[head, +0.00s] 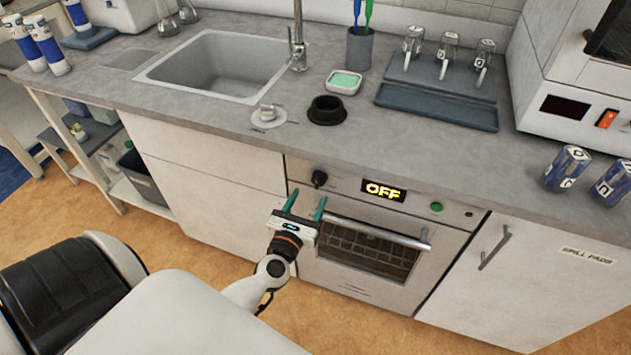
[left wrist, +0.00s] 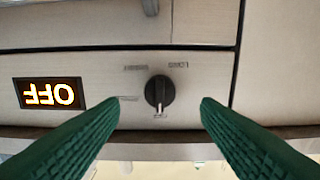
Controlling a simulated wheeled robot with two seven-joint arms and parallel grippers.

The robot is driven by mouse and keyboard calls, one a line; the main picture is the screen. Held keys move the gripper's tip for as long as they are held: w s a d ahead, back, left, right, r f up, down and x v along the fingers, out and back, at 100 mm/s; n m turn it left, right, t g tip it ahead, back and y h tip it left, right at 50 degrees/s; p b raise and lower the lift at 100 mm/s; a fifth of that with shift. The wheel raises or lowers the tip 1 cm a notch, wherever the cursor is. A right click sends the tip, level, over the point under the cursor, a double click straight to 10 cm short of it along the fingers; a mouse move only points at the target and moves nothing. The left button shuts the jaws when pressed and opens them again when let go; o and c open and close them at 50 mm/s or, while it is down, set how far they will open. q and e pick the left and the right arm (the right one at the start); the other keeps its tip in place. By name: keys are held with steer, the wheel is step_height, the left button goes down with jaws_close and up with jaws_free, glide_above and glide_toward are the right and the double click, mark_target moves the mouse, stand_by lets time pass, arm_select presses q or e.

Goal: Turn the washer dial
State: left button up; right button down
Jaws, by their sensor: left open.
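The washer is a white front-loading appliance (head: 370,285) under the counter, with a black dial (head: 320,178) at the left of its control panel. An orange OFF display (head: 384,191) is to the right of the dial. My left gripper (head: 306,203) is open just in front of and below the dial, fingers apart and empty. In the left wrist view, the dial (left wrist: 159,91) lies between and beyond the two green fingers (left wrist: 160,112), apparently untouched. The display (left wrist: 49,94) appears upside down there. My right gripper is out of view.
A handle bar (head: 375,231) crosses the door below the panel. A green button (head: 437,207) is at the panel's right. The counter above holds a sink (head: 218,66), a black round holder (head: 327,110) and a small metal item (head: 267,114). A cabinet handle (head: 495,247) stands out at right.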

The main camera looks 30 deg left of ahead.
mark_target(316, 185)
arm_select(q)
steer(key=x, duration=0.5)
steer(key=shift+w, duration=0.4)
steer(key=c, duration=1)
